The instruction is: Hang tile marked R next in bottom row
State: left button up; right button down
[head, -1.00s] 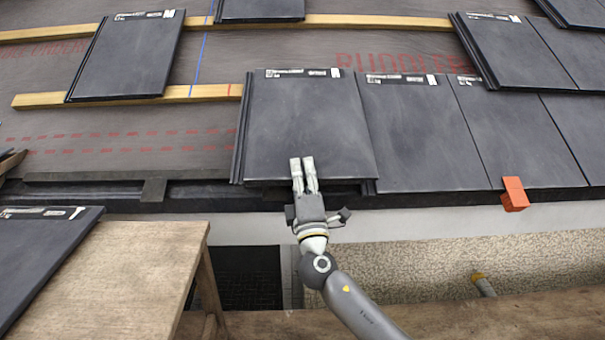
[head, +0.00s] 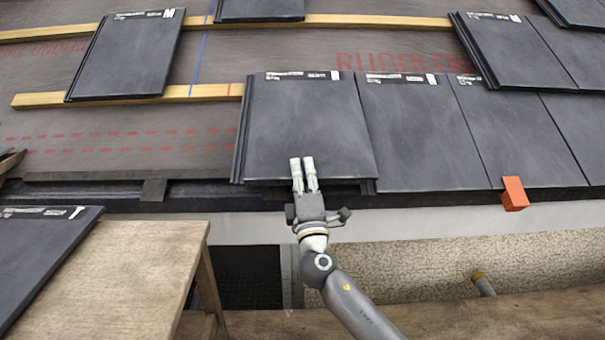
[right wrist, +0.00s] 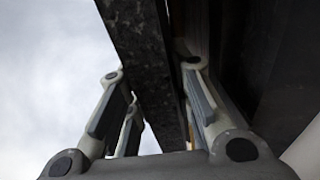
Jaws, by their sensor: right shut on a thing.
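A dark grey tile (head: 305,125) with a white label strip lies in the bottom row, at the left end of the laid tiles. Its label is too small to read, so I cannot tell whether it bears an R. My right gripper (head: 303,162) is shut on its lower edge, near the middle. In the right wrist view, the dark tile edge (right wrist: 140,60) runs between the fingers. The tile's right side meets the neighbouring bottom-row tile (head: 415,130). Its top edge lies level with the lower batten (head: 130,98). My left gripper does not show.
A loose tile (head: 125,55) lies across the battens at upper left. Another tile (head: 35,250) lies on the wooden table (head: 145,270) at lower left. An orange block (head: 514,193) sits at the eave. The bottom row is bare left of the held tile.

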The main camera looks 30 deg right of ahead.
jog(key=shift+s+r, duration=0.1)
jog(key=shift+s, duration=0.05)
dwell(0.6)
jog(key=c, duration=1.2)
grip_release()
jog(key=shift+a, duration=0.1)
jog(key=shift+s+f, duration=0.1)
jog(key=shift+f, duration=0.2)
jog(key=shift+b+v, duration=1.15)
jog(key=shift+v, duration=2.45)
jog(key=shift+r, duration=0.15)
